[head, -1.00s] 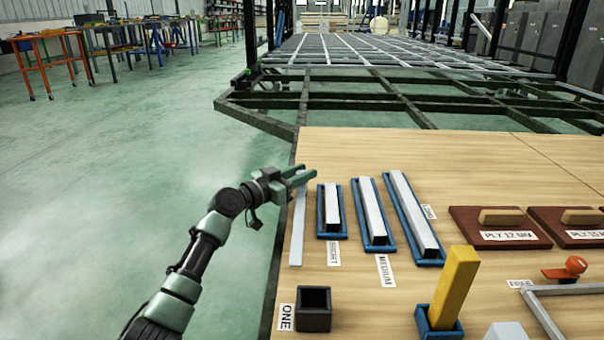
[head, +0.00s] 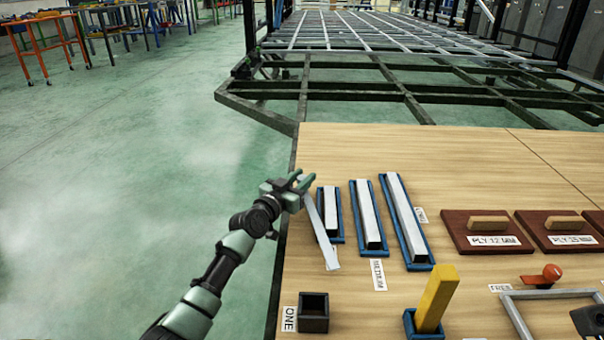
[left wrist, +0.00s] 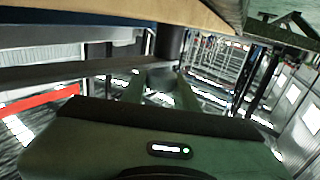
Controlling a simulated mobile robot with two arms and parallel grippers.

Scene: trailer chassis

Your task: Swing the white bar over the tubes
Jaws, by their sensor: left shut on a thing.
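The white bar (head: 322,238) is a thin flat strip at the left of the table in the head view. My left gripper (head: 304,181) is shut on its far end. The bar slants, its near end toward the right, crossing the left edge of the short tube's blue holder and hiding the short label. Three pale tubes lie in blue holders: short (head: 331,208), medium (head: 368,215) and long (head: 405,215). The medium and long tubes are uncovered. In the left wrist view the fingers (left wrist: 158,88) show beneath a table edge; the grip is dim.
A dark open box (head: 313,318) marked ONE and a yellow block (head: 437,298) in a blue holder stand nearer. Brown plywood boards (head: 487,249) with handles lie right. Beyond the wooden table (head: 400,150) is the dark chassis frame (head: 400,95). Open floor lies left.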

